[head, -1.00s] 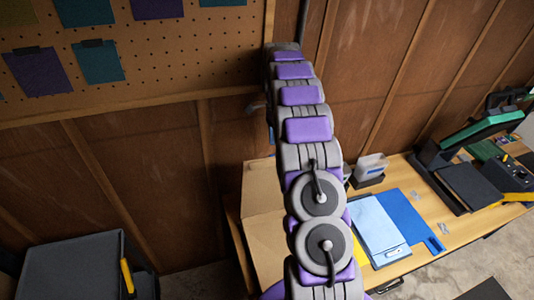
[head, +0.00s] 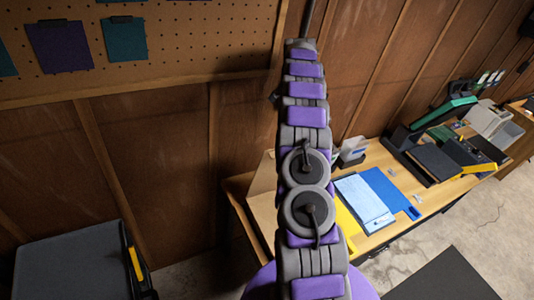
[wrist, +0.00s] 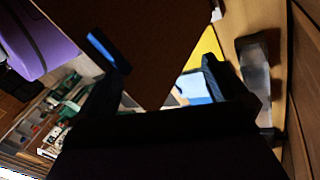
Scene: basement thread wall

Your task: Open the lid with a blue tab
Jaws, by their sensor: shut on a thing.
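A tan cardboard box (head: 262,218) stands at the left end of the desk, partly hidden behind my arm. A narrow raised piece of tan board, which looks like its lid (head: 263,175), shows beside my arm. In the wrist view, my gripper (wrist: 160,68) has a dark brown panel (wrist: 150,35) between its fingers, and it is shut on this panel, apparently the lid. A bright blue strip (wrist: 105,48) lies along the left finger; I cannot tell whether it is the tab or part of the finger. My gripper is hidden behind my arm in the head view.
The desk (head: 378,238) holds a light blue clipboard (head: 363,200), a blue sheet (head: 390,190), a clear holder (head: 352,150) and a black-and-green press (head: 435,140). A grey cart (head: 70,262) stands at lower left. A wooden wall is close behind the desk.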

